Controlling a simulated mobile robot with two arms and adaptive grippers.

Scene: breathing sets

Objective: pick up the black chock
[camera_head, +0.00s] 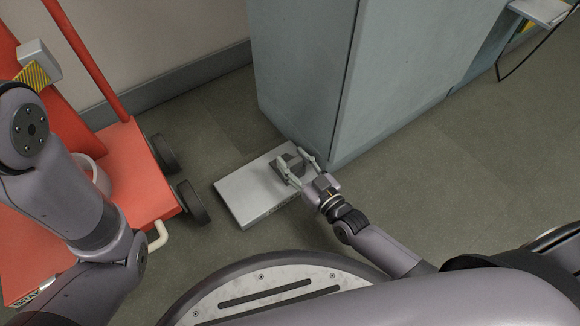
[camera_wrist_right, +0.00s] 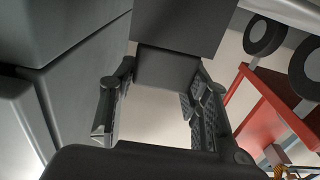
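The black chock (camera_head: 287,164) is a small dark block on a pale grey flat box (camera_head: 247,199), at the foot of the grey-blue cabinet. My right gripper (camera_head: 297,166) is low over the box, with one finger on each side of the chock. In the right wrist view, the chock's dark faces (camera_wrist_right: 168,68) show at the top middle, beyond and between the spread fingers (camera_wrist_right: 158,108). The fingers look open; whether either touches the chock is unclear. My left arm is at the left of the head view, but its gripper is not visible.
The tall cabinet (camera_head: 305,70) stands close behind and right of my right gripper. A red cart (camera_head: 140,170) with black wheels stands left of the box. Open grey floor (camera_head: 440,170) lies to the right.

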